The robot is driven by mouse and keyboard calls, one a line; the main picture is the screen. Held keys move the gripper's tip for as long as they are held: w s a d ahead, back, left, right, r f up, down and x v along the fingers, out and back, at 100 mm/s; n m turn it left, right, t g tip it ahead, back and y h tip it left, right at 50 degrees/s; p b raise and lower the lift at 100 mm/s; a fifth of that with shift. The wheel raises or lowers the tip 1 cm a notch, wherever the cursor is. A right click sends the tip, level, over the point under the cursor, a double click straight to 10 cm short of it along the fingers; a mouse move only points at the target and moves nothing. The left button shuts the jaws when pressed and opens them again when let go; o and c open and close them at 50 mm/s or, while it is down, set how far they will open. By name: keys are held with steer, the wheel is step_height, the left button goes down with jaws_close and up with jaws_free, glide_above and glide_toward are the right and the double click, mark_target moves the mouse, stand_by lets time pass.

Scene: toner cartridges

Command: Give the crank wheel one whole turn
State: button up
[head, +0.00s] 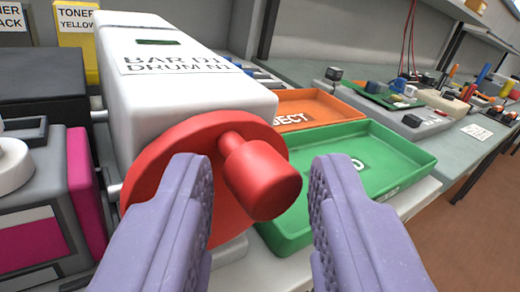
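The red crank wheel (170,165) is mounted on the front end of a white machine (165,95) with a label and a small dark display on top. A red knob handle (262,180) sticks out from the wheel's upper right towards me. My gripper (262,190) is open, its two purple fingers spread on either side of the knob. The left finger overlaps the wheel in the picture and lies near the knob's left side. A clear gap shows between the knob and the right finger. Whether either finger touches the knob cannot be told.
A green tray (400,155) and an orange tray (325,108) lie right of the machine. Toner boxes (77,18) are behind. A further bench (470,130) with small parts is at the right.

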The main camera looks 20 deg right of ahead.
steer(key=shift+w, duration=0.1)
jaws_close()
steer(key=shift+d+r+p, duration=0.1)
steer(key=shift+p, duration=0.2)
